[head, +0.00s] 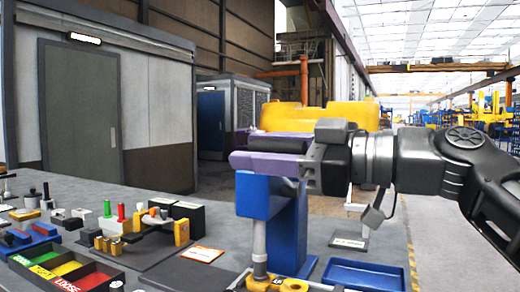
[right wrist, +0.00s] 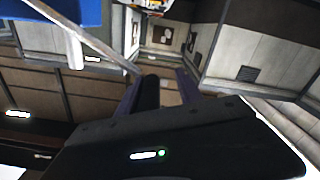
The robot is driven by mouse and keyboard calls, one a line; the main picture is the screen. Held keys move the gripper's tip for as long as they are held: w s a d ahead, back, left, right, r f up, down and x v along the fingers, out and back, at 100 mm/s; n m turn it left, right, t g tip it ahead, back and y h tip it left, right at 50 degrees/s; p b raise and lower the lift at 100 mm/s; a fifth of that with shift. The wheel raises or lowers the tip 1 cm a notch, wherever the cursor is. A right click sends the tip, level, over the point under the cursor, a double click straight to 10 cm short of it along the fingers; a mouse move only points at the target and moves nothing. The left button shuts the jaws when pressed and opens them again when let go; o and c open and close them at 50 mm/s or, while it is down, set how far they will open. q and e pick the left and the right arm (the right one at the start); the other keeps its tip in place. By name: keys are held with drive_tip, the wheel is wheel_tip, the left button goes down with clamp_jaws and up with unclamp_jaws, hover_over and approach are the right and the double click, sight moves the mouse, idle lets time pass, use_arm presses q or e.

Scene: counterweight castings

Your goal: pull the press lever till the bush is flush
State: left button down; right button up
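The press has a blue head (head: 258,196) on a blue column (head: 290,235), with a grey ram (head: 259,240) pointing down. Below the ram is a yellow part (head: 260,271); I cannot tell how far the bush sits in it. My right gripper (head: 268,152) comes in from the right, its purple fingers apart just above the press head. In the right wrist view a thin grey rod (right wrist: 105,48), apparently the lever, slants from near the blue press toward a dark grip (right wrist: 149,92). The grip shows between the fingers, closer to the left one. Contact is unclear. My left gripper is out of view.
A blue tray (head: 362,275) lies right of the press. At the left are a sorting tray (head: 98,278) with coloured compartments, a fixture with yellow blocks (head: 181,232) and several small tools. A white label card (head: 203,254) lies between fixture and press.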

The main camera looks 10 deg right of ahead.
drive_tip(key=shift+o, duration=0.2)
drive_tip(key=shift+w+d+f, duration=0.2)
drive_tip(key=shift+w+f, duration=0.2)
drive_tip(key=shift+f, duration=0.3)
drive_tip(key=shift+s+d, duration=0.1)
drive_tip(key=shift+d, duration=0.05)
drive_tip(key=v, duration=0.4)
drive_tip(key=r+v, duration=0.1)
drive_tip(key=v, duration=0.1)
drive_tip(key=shift+s+d+b, duration=0.1)
drive_tip(key=shift+s+b, duration=0.3)
drive_tip(key=shift+s+d+r, duration=0.15)
drive_tip(key=shift+s+d, duration=0.15)
drive_tip(key=shift+s, duration=0.05)
